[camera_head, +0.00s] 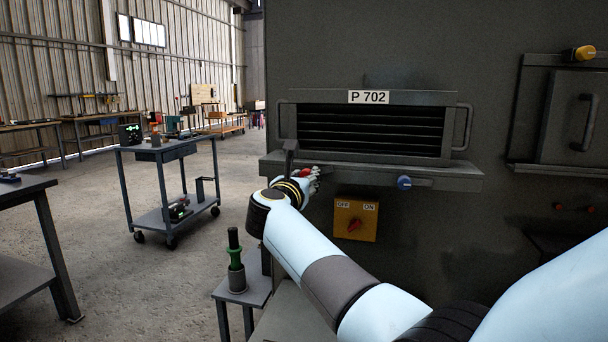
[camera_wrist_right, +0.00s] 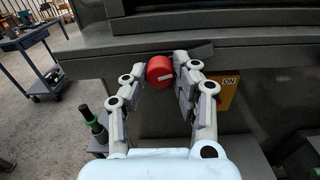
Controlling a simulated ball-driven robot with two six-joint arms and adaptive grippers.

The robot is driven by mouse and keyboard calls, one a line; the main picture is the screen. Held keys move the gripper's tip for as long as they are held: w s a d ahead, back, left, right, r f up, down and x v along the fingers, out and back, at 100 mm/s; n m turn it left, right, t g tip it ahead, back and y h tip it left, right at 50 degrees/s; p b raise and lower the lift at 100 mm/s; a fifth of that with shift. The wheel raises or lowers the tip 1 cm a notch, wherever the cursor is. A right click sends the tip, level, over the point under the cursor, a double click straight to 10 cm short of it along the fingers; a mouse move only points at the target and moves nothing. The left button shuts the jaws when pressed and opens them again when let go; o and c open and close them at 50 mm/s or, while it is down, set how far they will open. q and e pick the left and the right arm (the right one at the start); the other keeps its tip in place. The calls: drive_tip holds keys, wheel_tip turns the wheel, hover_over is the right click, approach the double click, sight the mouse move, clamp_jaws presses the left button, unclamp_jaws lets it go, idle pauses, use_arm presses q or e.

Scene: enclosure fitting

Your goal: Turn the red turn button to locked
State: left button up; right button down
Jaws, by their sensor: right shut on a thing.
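The red turn button (camera_wrist_right: 160,71) sits on the ledge below the panel and carries a small white mark on its face. My right gripper (camera_wrist_right: 163,80) is shut on it, with one finger on each side. In the head view the red button (camera_head: 306,171) shows only in part, between the fingers of my right gripper (camera_head: 309,175). A blue knob (camera_head: 404,182) is farther right on the same ledge. The panel (camera_head: 372,97) above is labelled P 702 and has dark louvres. I cannot tell which way the red button is turned. My left gripper is not in view.
A yellow OFF/ON switch plate (camera_head: 365,232) is below the ledge. A small stand (camera_head: 252,292) with a green-and-black tool (camera_head: 235,258) is left of my arm. A wheeled cart (camera_head: 160,150) stands farther left. Floor between is clear.

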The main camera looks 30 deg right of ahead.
drive_tip(key=n+p, duration=0.1)
drive_tip(key=n, duration=0.1)
drive_tip(key=n+p, duration=0.1)
drive_tip(key=shift+r+n, duration=0.2)
drive_tip(key=shift+n, duration=0.2)
drive_tip(key=n+p, duration=0.2)
drive_tip(key=n, duration=0.2)
drive_tip(key=shift+n+p, duration=0.3)
drive_tip(key=n+p, duration=0.2)
drive_tip(key=n, duration=0.2)
drive_tip(key=shift+f+n+p, duration=0.15)
drive_tip(key=shift+n+p, duration=0.55)
drive_tip(key=shift+n, duration=0.5)
drive_tip(key=c, duration=1)
unclamp_jaws()
drive_tip(key=shift+w+a+f, duration=0.1)
